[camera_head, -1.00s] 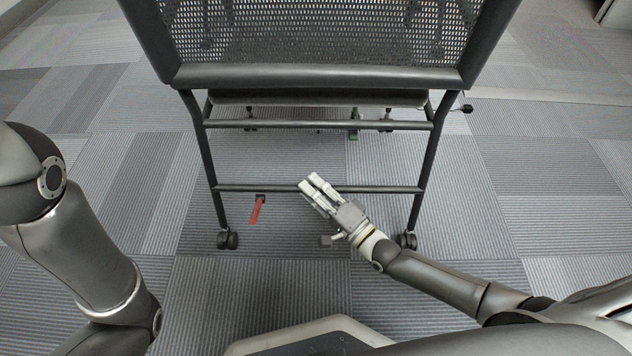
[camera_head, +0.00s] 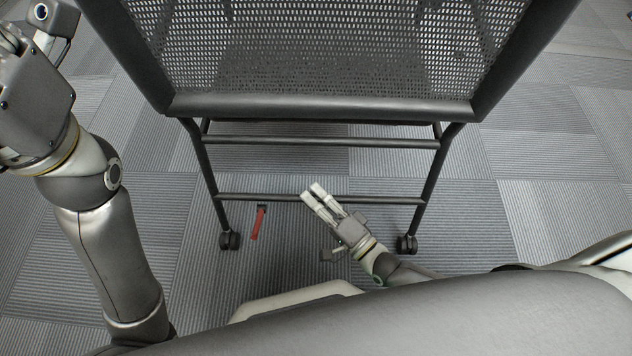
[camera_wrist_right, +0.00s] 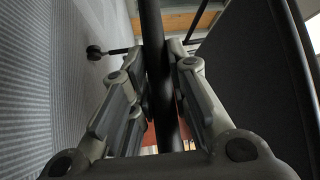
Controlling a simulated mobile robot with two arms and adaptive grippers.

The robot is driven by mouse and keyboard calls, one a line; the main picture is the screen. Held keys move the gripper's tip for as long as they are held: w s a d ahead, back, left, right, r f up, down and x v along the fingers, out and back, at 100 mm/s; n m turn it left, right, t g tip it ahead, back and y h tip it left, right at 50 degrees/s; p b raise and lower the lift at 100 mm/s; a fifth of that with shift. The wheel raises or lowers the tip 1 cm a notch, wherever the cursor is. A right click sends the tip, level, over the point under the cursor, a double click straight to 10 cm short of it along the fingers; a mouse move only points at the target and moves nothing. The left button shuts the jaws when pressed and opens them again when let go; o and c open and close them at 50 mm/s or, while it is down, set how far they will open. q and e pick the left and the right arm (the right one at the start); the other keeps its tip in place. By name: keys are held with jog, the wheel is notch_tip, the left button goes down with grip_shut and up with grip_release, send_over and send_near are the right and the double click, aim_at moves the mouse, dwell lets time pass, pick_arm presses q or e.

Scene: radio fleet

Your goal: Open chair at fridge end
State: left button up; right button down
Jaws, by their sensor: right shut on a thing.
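The chair, with a black tube frame and a mesh back (camera_head: 330,50), stands upright right in front of me. Its lower crossbar (camera_head: 385,200) runs between two legs with casters. In the right wrist view the dark bar (camera_wrist_right: 158,60) runs between the two fingers (camera_wrist_right: 160,100).
Grey striped carpet tiles (camera_head: 560,145) surround the chair, with free floor on both sides. The casters (camera_head: 229,240) rest on the carpet near my base. No fridge can be made out.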

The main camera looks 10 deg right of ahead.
jog(key=shift+s+a+f, duration=0.1)
jog(key=shift+s, duration=0.45)
jog(key=c, duration=1.4)
grip_release()
jog(key=shift+o, duration=0.2)
jog(key=shift+r, duration=0.2)
